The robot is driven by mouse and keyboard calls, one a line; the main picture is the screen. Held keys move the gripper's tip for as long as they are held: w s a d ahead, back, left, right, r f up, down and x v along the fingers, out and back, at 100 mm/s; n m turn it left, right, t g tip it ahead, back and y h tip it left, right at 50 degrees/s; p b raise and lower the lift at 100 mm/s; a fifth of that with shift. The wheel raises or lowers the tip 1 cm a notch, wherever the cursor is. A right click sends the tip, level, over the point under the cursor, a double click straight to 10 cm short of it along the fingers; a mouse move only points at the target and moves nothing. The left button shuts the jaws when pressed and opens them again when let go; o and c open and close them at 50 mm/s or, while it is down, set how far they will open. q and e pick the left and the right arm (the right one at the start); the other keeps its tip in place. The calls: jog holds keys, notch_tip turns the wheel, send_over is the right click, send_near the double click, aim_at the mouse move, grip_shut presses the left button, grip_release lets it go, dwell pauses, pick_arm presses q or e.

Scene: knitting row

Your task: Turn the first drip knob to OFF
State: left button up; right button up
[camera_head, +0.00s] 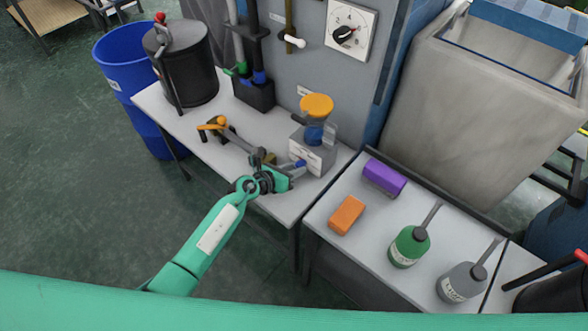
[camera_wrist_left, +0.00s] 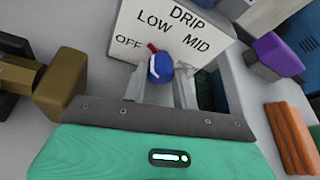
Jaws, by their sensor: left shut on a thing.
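The blue drip knob (camera_wrist_left: 160,68) sits on a white panel (camera_wrist_left: 190,25) marked DRIP, with OFF, LOW and MID around the knob. Its red pointer (camera_wrist_left: 152,47) points up and slightly left, between OFF and LOW and nearer LOW. My left gripper (camera_wrist_left: 160,84) is shut on the knob, one finger on each side. In the head view the left gripper (camera_head: 291,172) reaches the knob (camera_head: 300,163) at the front of a grey box (camera_head: 318,160) with an orange-topped part. My right gripper is not in view.
A brass block (camera_wrist_left: 62,85) stands close to the left in the wrist view. An orange block (camera_head: 346,215), a purple block (camera_head: 384,177) and green and grey bottles (camera_head: 408,246) stand on the right table. A dark pot (camera_head: 185,70) stands at the back left.

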pick_arm(q)
jog(key=shift+f, duration=0.1)
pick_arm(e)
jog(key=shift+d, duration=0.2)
pick_arm(q)
jog(key=o, duration=1)
jog(key=shift+c, duration=0.2)
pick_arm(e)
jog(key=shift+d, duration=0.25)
pick_arm(q)
jog(key=shift+s+a, duration=0.1)
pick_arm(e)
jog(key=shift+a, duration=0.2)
